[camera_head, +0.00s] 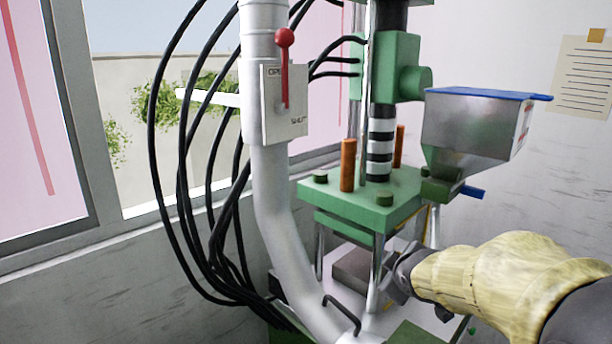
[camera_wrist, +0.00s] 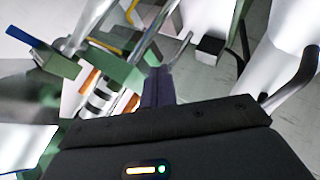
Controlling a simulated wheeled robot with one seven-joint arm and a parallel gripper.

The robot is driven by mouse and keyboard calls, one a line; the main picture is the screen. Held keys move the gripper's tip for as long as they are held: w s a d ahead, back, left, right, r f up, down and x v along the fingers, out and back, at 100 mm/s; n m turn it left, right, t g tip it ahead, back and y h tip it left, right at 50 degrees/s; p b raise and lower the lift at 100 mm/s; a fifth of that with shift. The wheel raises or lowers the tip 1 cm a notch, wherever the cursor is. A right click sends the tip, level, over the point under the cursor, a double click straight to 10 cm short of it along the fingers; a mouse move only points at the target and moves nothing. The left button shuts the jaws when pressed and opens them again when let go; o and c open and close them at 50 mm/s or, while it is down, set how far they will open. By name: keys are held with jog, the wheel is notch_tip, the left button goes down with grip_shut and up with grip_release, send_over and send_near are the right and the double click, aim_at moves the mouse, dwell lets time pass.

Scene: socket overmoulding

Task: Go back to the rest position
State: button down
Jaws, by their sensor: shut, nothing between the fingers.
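My gripper (camera_wrist: 158,88) shows in the wrist view as dark fingers held together, with nothing between them. In the head view my arm comes in from the right in a pale yellow cover, and its dark end is beside the front post of the green press (camera_head: 375,198). The fingertips are hard to make out there. A grey metal block (camera_head: 356,268) sits on the press's lower bed, left of my arm's end. I cannot tell whether the gripper touches the post.
A white pipe (camera_head: 272,200) with a red lever (camera_head: 284,70) on a switch plate stands left of the press. Black cables (camera_head: 183,140) hang beside it. A metal hopper (camera_head: 470,125) with a blue rim is above my arm. A bent dark handle (camera_head: 342,312) is low in front.

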jog(key=s+a+f+m+g, duration=0.1)
jog(key=s+f+m+g, duration=0.3)
jog(key=s+f, duration=0.3)
jog(key=s+a+f+m+g, duration=0.2)
jog(key=s+f+m+g, duration=0.2)
jog(key=s+f, duration=0.4)
jog(key=s+m+p, duration=0.1)
jog(key=s, duration=0.3)
jog(key=shift+a+m+y, duration=0.25)
jog(key=shift+m+y, duration=0.15)
